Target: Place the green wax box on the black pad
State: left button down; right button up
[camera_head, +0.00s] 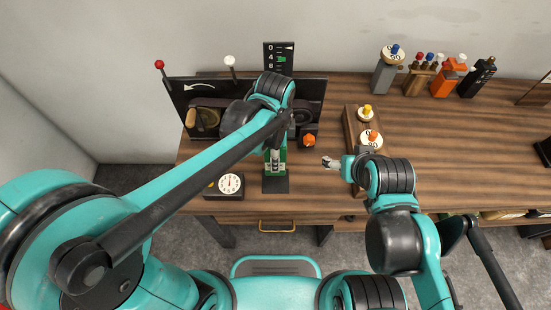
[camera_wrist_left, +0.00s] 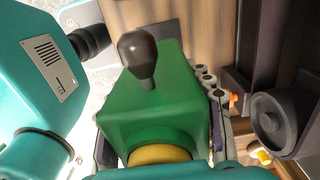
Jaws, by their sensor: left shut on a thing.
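The green wax box (camera_wrist_left: 165,105) fills the middle of the left wrist view, with a dark knob on it and a yellow part at its lower end. In the head view only a narrow part of the box (camera_head: 282,169) shows beside my gripper. My left gripper (camera_head: 274,157) is shut on it. The black pad (camera_head: 275,185) lies on the bench directly in front of and below the gripper. Whether the box touches the pad is hidden. My right gripper (camera_head: 332,163) is over the bench to the right, and its jaw opening is unclear.
A dial clock (camera_head: 230,184) stands left of the pad. A black machine with a panel (camera_head: 180,90) is behind my left arm. An orange knob (camera_head: 309,141) and a wooden strip with yellow and orange knobs (camera_head: 350,125) are to the right. Several small tools stand at the back right.

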pick_arm(q)
jog(key=shift+w+f, duration=0.15)
jog(key=shift+f, duration=0.1)
notch_tip(320, 180, down, 4)
jog(key=shift+f+b, duration=0.25)
jog(key=shift+b, duration=0.6)
jog(key=shift+f+b, duration=0.7)
jog(key=shift+f, duration=1.7)
jog(key=shift+f, duration=0.15)
jog(key=c, duration=0.6)
grip_release()
jog(key=shift+c, duration=0.2)
